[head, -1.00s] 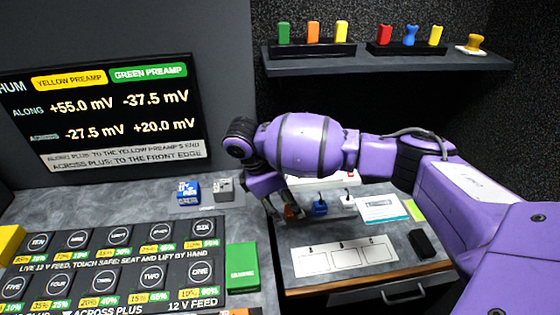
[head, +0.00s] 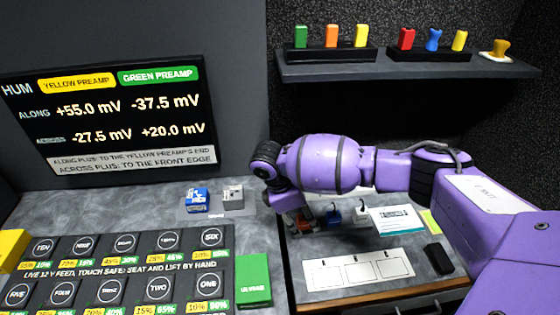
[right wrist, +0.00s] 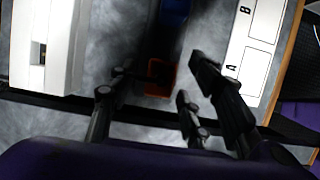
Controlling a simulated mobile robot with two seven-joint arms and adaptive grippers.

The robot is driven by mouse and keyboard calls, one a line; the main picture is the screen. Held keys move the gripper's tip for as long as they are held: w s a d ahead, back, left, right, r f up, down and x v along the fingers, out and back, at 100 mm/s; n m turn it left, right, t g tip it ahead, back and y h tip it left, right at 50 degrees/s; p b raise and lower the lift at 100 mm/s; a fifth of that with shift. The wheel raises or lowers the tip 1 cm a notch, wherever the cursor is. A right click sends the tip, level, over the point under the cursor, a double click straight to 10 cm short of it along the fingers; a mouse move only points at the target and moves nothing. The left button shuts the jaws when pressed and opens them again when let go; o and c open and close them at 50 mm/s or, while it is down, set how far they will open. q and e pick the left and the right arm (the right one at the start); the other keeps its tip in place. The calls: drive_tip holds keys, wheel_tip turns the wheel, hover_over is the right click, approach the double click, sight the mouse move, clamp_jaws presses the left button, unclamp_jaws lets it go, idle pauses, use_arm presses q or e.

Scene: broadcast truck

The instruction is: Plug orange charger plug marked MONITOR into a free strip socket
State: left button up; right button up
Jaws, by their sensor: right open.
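The orange plug (head: 305,217) stands on the grey worktop at the left of a row with a blue plug (head: 333,215) and a white plug (head: 361,213). Its marking cannot be read. My right gripper (right wrist: 159,68) is open, with its fingers on either side of the orange plug (right wrist: 161,78) in the right wrist view. I cannot tell whether they touch it. The blue plug also shows at the top of that view (right wrist: 175,8). A white housing, perhaps the socket strip (right wrist: 48,42), lies to the left there; my arm mostly hides that area in the head view. My left gripper is not in view.
A white card with marked boxes (head: 358,268) lies in front of the plugs, with a black block (head: 438,258) to its right. A panel of round labelled pads (head: 110,270) and a green block (head: 254,280) are at left. A shelf (head: 400,68) with coloured pieces hangs above.

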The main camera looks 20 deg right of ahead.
drive_tip(key=shift+c, duration=0.2)
clamp_jaws()
drive_tip(key=shift+r, duration=0.1)
